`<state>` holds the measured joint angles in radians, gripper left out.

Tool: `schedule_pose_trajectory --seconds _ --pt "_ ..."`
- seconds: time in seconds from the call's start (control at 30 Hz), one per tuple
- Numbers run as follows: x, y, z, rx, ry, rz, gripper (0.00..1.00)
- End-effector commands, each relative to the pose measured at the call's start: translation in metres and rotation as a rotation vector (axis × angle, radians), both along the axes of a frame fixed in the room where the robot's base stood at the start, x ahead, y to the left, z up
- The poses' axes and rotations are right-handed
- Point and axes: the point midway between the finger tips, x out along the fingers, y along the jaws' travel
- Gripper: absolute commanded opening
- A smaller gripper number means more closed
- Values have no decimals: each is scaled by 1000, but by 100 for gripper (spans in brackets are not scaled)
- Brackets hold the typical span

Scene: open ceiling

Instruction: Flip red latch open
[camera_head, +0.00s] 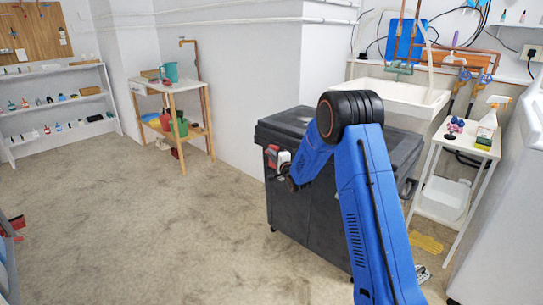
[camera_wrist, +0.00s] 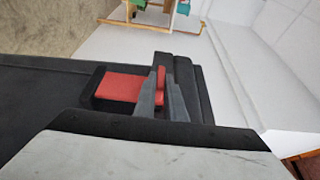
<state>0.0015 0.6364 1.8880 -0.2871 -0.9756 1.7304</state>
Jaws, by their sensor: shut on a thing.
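The red latch (camera_wrist: 120,87) sits in a black housing on the side of the dark grey chest (camera_head: 308,205). In the wrist view, my gripper (camera_wrist: 162,92) has its grey fingers shut on the latch's narrow raised red part, at the right end of the flat red plate. In the head view, the red latch (camera_head: 272,151) shows as a small red patch at the chest's upper left corner, just left of my gripper (camera_head: 285,168). My wrist hides part of it there. The chest's lid (camera_head: 285,121) looks closed.
A small wooden table (camera_head: 172,86) with a teal jug stands behind on the left. A white sink (camera_head: 400,92) is behind the chest. A white side table (camera_head: 458,139) with a spray bottle is at right. Open floor (camera_head: 130,215) lies to the left.

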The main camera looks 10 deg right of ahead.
Motion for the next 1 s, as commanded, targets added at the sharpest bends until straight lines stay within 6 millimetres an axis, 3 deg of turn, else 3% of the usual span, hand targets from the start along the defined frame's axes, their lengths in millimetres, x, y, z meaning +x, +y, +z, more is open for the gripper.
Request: schedule_pose_trajectory --seconds 0.27,0.83,1.0 --pt "-5 8 -5 -72 -50 1 0" --pt "-24 33 -29 -397 -284 2 0" --pt "-27 38 -34 -403 -290 2 0"
